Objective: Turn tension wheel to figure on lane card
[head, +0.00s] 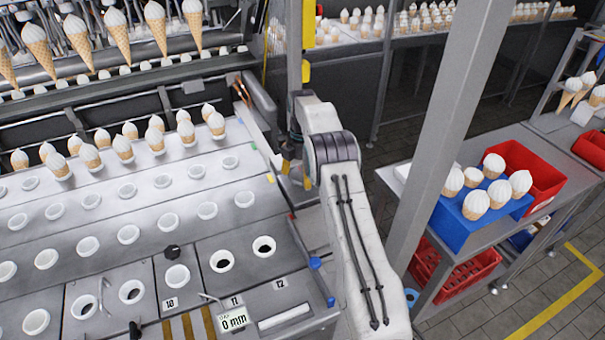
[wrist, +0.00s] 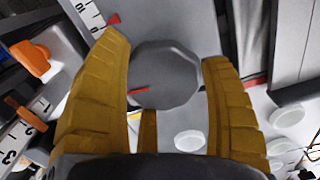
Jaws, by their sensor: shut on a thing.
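The tension wheel (wrist: 172,75) is a dark grey, many-sided knob with a red mark at its left edge. It shows in the wrist view between the two yellow ribbed fingers of my gripper (wrist: 165,52), which is shut on it. A white scale strip (wrist: 92,14) with black figures and a red pointer (wrist: 113,19) lies up and left of the wheel. In the head view my gripper (head: 294,172) is at the machine's right edge, and the wheel is hidden there. A small white card (head: 233,320) reading "0 mm" is at the bottom; I cannot tell if it is the lane card.
A second numbered strip (wrist: 22,135) and an orange part (wrist: 30,60) are left of my fingers. The lane plate (head: 128,234) with white cups and cones is left of my arm. A grey post (head: 445,130) and a blue crate (head: 455,225) stand to the right.

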